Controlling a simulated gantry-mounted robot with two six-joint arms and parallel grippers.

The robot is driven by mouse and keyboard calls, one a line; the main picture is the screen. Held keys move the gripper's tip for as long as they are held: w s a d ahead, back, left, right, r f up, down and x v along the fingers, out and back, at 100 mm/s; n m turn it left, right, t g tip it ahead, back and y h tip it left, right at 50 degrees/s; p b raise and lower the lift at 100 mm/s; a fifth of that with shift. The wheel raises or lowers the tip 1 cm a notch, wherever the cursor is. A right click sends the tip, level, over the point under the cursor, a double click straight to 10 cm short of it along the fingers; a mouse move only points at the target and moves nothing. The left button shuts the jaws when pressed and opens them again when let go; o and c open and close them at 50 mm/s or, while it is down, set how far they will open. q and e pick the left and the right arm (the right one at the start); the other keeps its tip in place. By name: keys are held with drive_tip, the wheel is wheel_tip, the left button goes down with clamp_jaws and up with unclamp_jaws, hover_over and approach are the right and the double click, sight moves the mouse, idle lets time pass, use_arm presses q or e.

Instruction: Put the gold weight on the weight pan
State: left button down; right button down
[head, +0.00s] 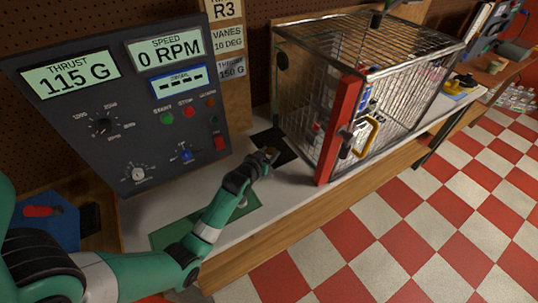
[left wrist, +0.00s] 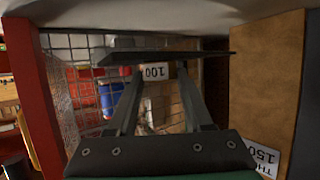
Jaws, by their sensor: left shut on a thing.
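My left gripper (head: 270,153) is shut on a small gold weight (head: 272,150) beside the wire cage. The left wrist view shows my two fingers (left wrist: 160,74) on either side of a pale block face marked 100 (left wrist: 155,73), taken to be this weight. A flat dark plate, seemingly the weight pan (head: 274,141), lies on the bench at the gripper. In the left wrist view the plate (left wrist: 170,58) appears edge-on, right by the block. I cannot tell whether block and plate touch. My right gripper is not in view.
The wire cage (head: 400,95) with a red post (head: 340,130) stands just right of the gripper. The control panel (head: 120,110) stands left and reads thrust 115 G and 0 RPM. A green mat (head: 165,238) lies on the bench's near part.

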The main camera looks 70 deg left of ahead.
use_arm(q)
drive_tip(key=shift+f, duration=0.15)
drive_tip(key=shift+c, duration=1.5)
unclamp_jaws()
drive_tip(key=shift+r, duration=0.3)
drive_tip(key=shift+s+d+r, duration=0.15)
drive_tip(key=shift+s, duration=0.05)
drive_tip(key=p+v, duration=0.3)
drive_tip(key=v, duration=0.8)
drive_tip(key=shift+s, duration=0.2)
